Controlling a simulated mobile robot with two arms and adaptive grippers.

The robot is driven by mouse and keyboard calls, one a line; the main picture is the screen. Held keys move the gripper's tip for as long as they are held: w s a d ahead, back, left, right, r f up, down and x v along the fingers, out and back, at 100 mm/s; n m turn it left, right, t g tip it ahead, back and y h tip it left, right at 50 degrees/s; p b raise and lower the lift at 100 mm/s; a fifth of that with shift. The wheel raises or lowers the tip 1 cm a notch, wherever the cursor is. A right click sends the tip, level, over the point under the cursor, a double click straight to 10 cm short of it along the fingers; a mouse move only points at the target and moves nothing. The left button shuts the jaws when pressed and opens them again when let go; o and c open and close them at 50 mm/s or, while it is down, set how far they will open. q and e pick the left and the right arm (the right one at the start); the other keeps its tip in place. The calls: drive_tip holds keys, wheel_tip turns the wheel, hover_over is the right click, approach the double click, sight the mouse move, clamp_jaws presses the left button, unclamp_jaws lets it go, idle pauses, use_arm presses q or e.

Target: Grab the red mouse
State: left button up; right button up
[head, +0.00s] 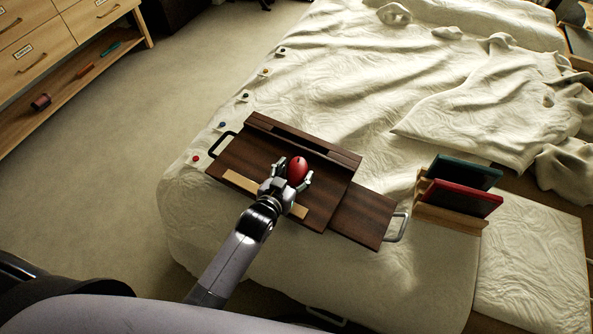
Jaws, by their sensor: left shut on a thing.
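The red mouse (297,170) is a small, rounded, glossy red thing above the dark wooden lap tray (328,186) on the bed. My left gripper (289,177) is shut on the mouse, with its fingers on either side of it. I cannot tell whether the mouse still touches the tray. My right gripper is not in view.
The tray has metal handles and lies on the rumpled white bed (400,105). A drawer unit (40,62) is at upper left. Carpet (150,120) between is clear.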

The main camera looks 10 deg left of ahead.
use_arm(q)
drive_tip(key=shift+s+d+f, duration=0.15)
drive_tip(key=shift+d+f, duration=0.05)
drive_tip(key=shift+f, duration=0.05)
drive_tip(key=c, duration=0.7)
drive_tip(key=shift+c, duration=0.2)
